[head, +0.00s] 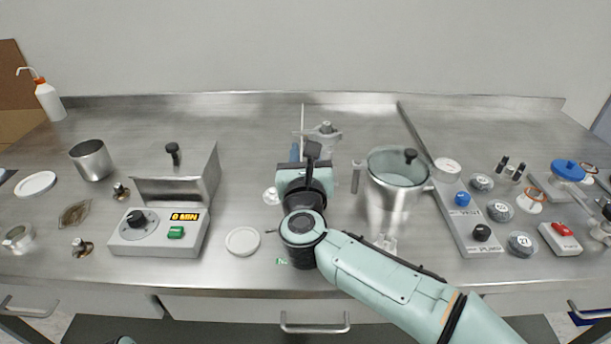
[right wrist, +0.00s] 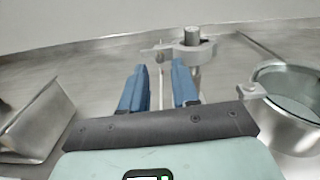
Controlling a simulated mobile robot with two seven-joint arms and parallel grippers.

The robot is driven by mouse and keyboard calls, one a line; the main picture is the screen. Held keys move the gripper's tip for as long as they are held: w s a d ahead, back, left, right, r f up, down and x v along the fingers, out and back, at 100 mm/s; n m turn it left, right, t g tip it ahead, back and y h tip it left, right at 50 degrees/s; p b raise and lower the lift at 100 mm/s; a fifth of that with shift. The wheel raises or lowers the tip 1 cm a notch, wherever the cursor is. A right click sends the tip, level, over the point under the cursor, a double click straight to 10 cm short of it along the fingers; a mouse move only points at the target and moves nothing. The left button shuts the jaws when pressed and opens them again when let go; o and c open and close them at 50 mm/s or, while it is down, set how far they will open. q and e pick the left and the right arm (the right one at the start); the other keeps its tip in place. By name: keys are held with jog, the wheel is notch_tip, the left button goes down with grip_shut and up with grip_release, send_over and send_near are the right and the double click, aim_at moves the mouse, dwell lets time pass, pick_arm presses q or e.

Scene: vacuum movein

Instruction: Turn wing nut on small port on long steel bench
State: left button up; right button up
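My right gripper (right wrist: 160,76) points away from me over the bench, its two blue fingers apart with nothing held between them. In the head view the gripper (head: 308,158) is partly covered by my own wrist. Just beyond the fingertips stands a steel clamp fitting (right wrist: 188,48) around a short grey cylinder (right wrist: 192,34); it also shows in the head view (head: 325,131). A small knob-like piece (right wrist: 158,47), perhaps the wing nut, is at the clamp's left end. A thin upright rod (head: 303,117) shows beside it. My left gripper is out of view.
A steel pot (head: 391,190) with a side fitting stands close right of the gripper. A control box (head: 158,232) with a steel basin is to the left. A white disc (head: 242,241) lies in front. The steel bench (head: 250,112) is clear behind.

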jog(key=s+p, duration=0.1)
jog(key=s, duration=1.1)
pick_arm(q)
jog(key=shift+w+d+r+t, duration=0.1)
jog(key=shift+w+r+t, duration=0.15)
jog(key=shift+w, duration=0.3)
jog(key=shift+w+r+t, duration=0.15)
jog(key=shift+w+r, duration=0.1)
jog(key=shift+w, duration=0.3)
